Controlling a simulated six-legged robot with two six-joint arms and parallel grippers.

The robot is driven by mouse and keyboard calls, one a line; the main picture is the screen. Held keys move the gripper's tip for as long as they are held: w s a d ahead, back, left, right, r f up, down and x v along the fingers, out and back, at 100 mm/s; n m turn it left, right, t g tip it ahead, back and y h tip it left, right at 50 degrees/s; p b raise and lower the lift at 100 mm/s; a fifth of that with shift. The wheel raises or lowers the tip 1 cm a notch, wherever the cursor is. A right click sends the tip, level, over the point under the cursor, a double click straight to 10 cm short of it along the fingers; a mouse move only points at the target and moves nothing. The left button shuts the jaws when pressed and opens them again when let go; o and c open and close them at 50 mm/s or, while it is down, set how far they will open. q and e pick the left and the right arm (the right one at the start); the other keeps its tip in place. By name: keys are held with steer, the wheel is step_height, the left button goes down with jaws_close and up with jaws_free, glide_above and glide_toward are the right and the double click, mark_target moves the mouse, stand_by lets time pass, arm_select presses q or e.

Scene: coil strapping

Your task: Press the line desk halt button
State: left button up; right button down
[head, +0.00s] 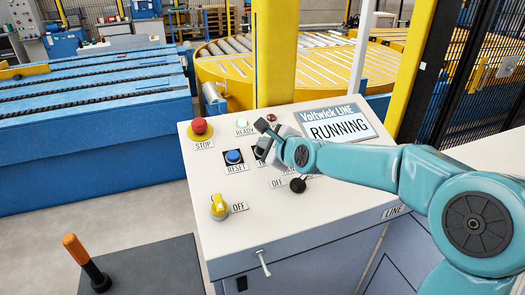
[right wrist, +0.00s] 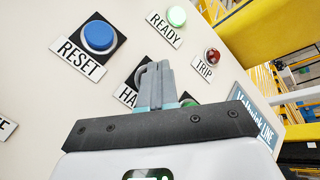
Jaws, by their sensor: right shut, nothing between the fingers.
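The line desk (head: 225,255) has a sloped white panel. A label starting "HA" (right wrist: 124,95) shows in the right wrist view beside a black square plate (right wrist: 133,76). The rest of the label and what sits on the plate are mostly hidden behind my fingers. My right gripper (right wrist: 157,70) is shut and empty, its fingertips in front of that plate; I cannot tell whether they touch it. In the head view my right gripper (head: 265,142) hangs over the panel's middle, right of the blue RESET button (head: 233,157). My left gripper is not in view.
Nearby on the panel are a red STOP button (head: 199,126), a READY lamp (head: 242,123), a red TRIP lamp (right wrist: 211,56), a yellow switch (head: 218,205) and a black knob (head: 297,184). The display (head: 340,126) reads RUNNING. An orange-handled lever (head: 75,248) stands left.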

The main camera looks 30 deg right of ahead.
steer(key=shift+w+f+b, duration=0.15)
steer(key=shift+f+b, duration=0.35)
steer(key=shift+b, duration=0.1)
stand_by(0.8)
steer(key=shift+r, duration=0.1)
steer(key=shift+s+r+p, duration=0.2)
steer(key=shift+r+p, duration=0.45)
steer(key=shift+r, duration=0.05)
steer(key=shift+s+r, duration=0.1)
steer(key=shift+s, duration=0.05)
steer(key=shift+r+p, duration=0.3)
steer(key=r+p, duration=0.1)
steer(key=s+r+p, duration=0.1)
steer(key=r+p, duration=0.1)
steer(key=r, duration=0.1)
steer(key=shift+s+a+p, duration=0.25)
steer(key=shift+s+p, duration=0.05)
steer(key=shift+s, duration=0.1)
stand_by(0.5)
